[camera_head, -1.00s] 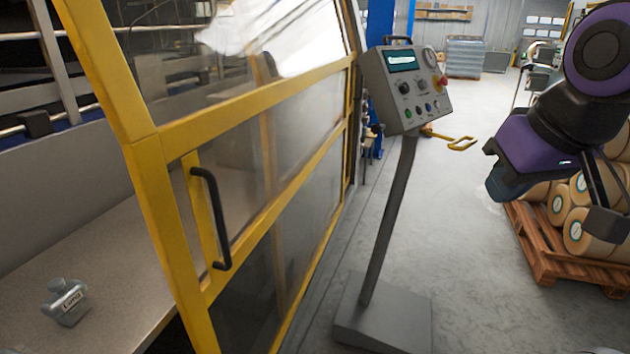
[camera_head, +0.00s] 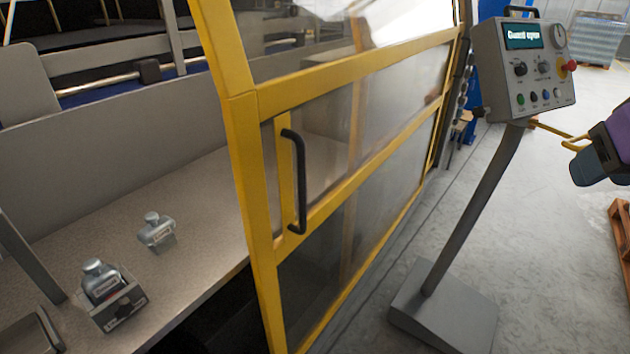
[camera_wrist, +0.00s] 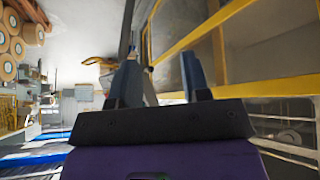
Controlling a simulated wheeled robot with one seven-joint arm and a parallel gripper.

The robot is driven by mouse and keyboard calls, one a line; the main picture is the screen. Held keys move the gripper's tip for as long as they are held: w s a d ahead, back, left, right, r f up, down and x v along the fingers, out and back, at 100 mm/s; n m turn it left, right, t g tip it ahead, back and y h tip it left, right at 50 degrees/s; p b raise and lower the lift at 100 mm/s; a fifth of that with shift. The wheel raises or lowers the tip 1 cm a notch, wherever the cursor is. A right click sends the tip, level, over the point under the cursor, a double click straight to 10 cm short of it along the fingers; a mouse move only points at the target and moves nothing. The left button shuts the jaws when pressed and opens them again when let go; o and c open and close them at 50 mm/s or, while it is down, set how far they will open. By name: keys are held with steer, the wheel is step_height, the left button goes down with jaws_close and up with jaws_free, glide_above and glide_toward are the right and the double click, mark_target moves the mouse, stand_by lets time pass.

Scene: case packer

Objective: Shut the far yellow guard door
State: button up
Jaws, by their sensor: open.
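The yellow guard door (camera_head: 243,150) stands open in the head view, with clear panels in a yellow frame. Its black bar handle (camera_head: 298,182) is upright near the door's left edge. The yellow frame also shows at the upper right of the wrist view (camera_wrist: 185,45). My gripper (camera_wrist: 162,78) is open in the wrist view, its two blue-grey fingers apart with nothing held between them. In the head view only part of my arm shows at the right edge, well away from the handle; the fingertips are not clear there.
A grey control pedestal (camera_head: 455,210) with a button panel (camera_head: 535,70) stands between my arm and the door; its screen appears to read "Guard open". Bottles (camera_head: 157,232) stand on the worktable (camera_head: 190,280) at left. A wooden pallet (camera_head: 620,225) is at the right edge. Floor around the pedestal is clear.

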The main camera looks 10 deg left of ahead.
steer(key=w+a+f+n+t+y, duration=0.2)
steer(key=w+a+f+n+y, duration=0.15)
steer(key=w+a, duration=0.45)
steer(key=w+a+f+n+t+y, duration=0.2)
steer(key=w+a+f+n+t, duration=0.15)
steer(key=w, duration=0.75)
steer(key=s+a+f+n+g+y, duration=0.25)
steer(key=a+f+y, duration=0.3)
steer(key=a, duration=0.35)
steer(key=s+a+f+n+g+y, duration=0.2)
steer(key=a+f+n+g+y, duration=0.3)
steer(key=a, duration=0.3)
steer(key=shift+m+t+y, duration=0.45)
steer(key=shift+t+y, duration=0.25)
steer(key=x, duration=1.1)
steer(key=shift+s+f, duration=0.1)
steer(key=shift+f, duration=0.05)
jaws_close()
